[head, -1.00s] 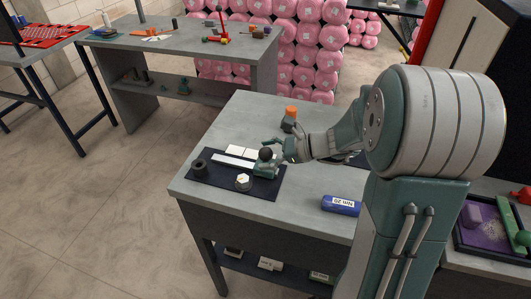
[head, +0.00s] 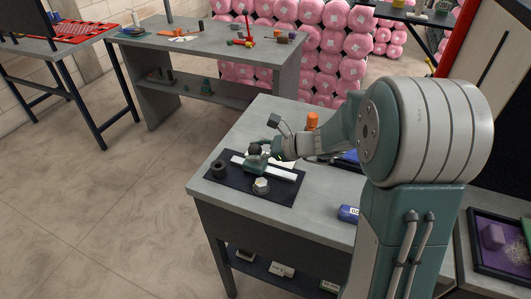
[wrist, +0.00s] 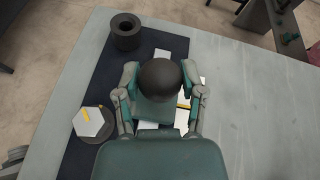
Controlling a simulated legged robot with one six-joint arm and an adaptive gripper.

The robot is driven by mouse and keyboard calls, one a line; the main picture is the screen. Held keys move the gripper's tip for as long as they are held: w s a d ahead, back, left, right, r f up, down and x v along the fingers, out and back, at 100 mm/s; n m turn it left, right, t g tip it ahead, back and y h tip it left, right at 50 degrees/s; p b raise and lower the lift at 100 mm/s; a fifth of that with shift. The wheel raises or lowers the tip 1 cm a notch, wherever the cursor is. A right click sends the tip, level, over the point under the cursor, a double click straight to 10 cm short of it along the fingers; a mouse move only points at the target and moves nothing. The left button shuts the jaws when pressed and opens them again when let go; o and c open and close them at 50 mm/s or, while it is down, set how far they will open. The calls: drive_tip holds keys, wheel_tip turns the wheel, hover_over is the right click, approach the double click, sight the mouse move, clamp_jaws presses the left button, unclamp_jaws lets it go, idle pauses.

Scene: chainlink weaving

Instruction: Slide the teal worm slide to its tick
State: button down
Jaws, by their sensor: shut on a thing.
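The teal worm slide (head: 254,168) is a small block with a dark ball knob (wrist: 160,79) on top. It sits over a white rail (head: 284,172) on a dark mat, toward the rail's left part in the head view. My gripper (wrist: 160,75) is shut on the slide, with a finger on either side of the knob. In the wrist view the teal block (wrist: 155,112) shows below the knob. A short yellow mark (wrist: 183,102) lies beside the block; I cannot tell whether it is the tick. My gripper hides part of the rail.
A black hollow cylinder (head: 219,168) stands at the mat's left end. A pale hexagonal piece (head: 261,185) with a yellow line stands on a dark round base in front of the rail. An orange-topped object (head: 312,121) and a blue item (head: 348,213) are farther right on the table.

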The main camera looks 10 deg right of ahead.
drive_tip(key=shift+c, duration=1)
unclamp_jaws()
drive_tip(key=v, duration=1.2)
